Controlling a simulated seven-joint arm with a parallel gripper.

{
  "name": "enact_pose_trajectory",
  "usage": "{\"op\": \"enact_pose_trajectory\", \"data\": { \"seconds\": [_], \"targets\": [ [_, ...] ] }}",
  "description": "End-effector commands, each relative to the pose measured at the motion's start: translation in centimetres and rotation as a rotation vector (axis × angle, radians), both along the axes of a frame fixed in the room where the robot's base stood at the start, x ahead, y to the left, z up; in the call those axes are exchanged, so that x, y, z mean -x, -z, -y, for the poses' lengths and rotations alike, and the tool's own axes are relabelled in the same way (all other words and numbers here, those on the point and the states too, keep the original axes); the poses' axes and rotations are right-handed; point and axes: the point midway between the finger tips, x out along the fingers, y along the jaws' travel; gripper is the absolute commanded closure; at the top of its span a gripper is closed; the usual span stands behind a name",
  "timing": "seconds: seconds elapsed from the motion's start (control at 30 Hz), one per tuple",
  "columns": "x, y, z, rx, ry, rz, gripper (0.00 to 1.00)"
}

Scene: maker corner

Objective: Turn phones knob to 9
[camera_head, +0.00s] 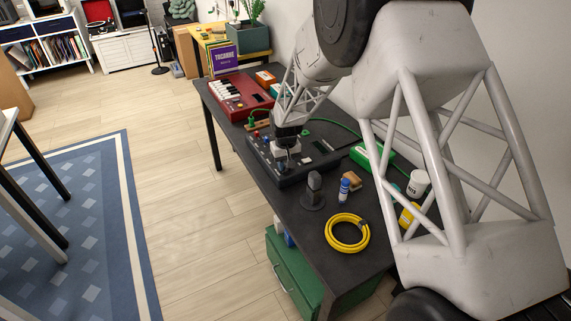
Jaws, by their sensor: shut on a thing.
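A dark mixer-like device (318,160) with small controls lies on the black table. My arm reaches down to it, and my gripper (284,163) is at its left part, low against the panel. The gripper appears shut on a small knob there. The fingers hide the knob, so its pointer, its label and the number 9 cannot be read. I cannot tell from this view whether it is the phones knob.
A red keyboard (238,97) lies behind the device. A dark microphone on a stand (314,187), a blue-and-white tube (344,190), a yellow cable coil (347,233) and a green box (372,158) are nearer. A green cable (335,123) runs behind the device.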

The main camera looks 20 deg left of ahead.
Motion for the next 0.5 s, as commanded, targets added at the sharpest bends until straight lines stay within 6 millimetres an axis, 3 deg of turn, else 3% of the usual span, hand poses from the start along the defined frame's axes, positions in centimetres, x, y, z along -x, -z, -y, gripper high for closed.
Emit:
{"op": "enact_pose_trajectory", "data": {
  "seconds": [0.5],
  "targets": [
    [-0.03,-0.06,0.03,0.0,0.49,0.0,0.96]
  ]
}}
